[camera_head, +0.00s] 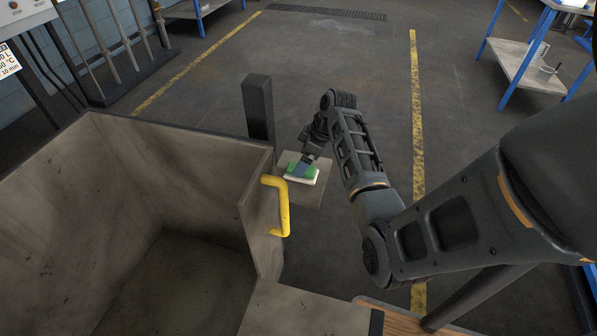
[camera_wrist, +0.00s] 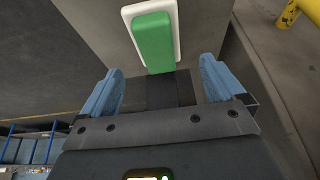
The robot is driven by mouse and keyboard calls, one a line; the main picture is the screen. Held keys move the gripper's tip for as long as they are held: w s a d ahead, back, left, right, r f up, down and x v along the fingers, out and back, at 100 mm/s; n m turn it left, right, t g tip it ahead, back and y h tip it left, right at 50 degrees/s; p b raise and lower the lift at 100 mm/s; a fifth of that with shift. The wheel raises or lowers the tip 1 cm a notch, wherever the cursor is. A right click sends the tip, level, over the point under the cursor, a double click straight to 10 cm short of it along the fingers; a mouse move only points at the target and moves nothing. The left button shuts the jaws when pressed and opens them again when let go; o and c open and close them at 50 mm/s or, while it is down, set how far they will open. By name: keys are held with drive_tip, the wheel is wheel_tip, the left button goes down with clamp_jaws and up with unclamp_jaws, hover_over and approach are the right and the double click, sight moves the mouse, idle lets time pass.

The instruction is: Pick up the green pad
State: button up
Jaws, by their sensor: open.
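The green pad (camera_wrist: 153,40) has a green upper part on a wider white base. In the wrist view it stands out ahead of my gripper (camera_wrist: 160,85), centred between its two blue fingers, which are apart and empty. In the head view the pad (camera_head: 312,172) lies on a small grey plate (camera_head: 318,190) beside the large bin. My gripper (camera_head: 303,167) is at the pad there, partly covering its green top. Whether the fingers touch the pad cannot be told.
A large grey open bin (camera_head: 183,150) with a yellow handle (camera_head: 283,205) stands close left of the plate. A dark post (camera_head: 259,107) rises behind it. Open floor with yellow lines lies beyond. A blue-legged table (camera_head: 520,65) stands at far right.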

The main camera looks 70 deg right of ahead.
drive_tip(key=shift+x, duration=2.75)
drive_tip(key=shift+r, duration=0.1)
drive_tip(key=c, duration=1.2)
